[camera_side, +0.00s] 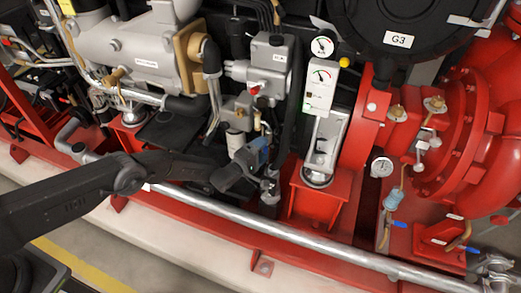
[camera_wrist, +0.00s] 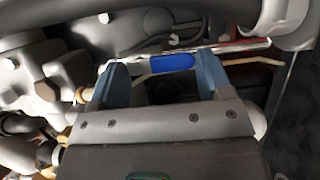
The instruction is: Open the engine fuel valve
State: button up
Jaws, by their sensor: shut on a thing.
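The fuel valve's blue handle (camera_wrist: 172,63) lies between my two blue-grey fingers in the wrist view. Its bare metal part runs toward the left finger. My gripper (camera_wrist: 160,68) is shut on this handle, with the fingers spread to either side of it. In the side view my gripper (camera_side: 262,150) reaches in from the left to the middle of the engine, below the grey box (camera_side: 268,70). There the handle cannot be told apart from the fingers, and the valve body is largely hidden.
A silver pipe (camera_side: 270,232) runs along the red frame below my arm. A red pedestal (camera_side: 320,205) stands right of the gripper. Gauges (camera_side: 322,46) and a large red pump housing (camera_side: 465,130) are farther right. Hoses and engine parts crowd the gripper. The front floor is clear.

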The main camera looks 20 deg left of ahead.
dwell(0.4)
jog(key=o, duration=0.9)
jog(key=v, duration=1.3)
jog(key=shift+s+a, duration=0.15)
jog(key=shift+s, duration=0.2)
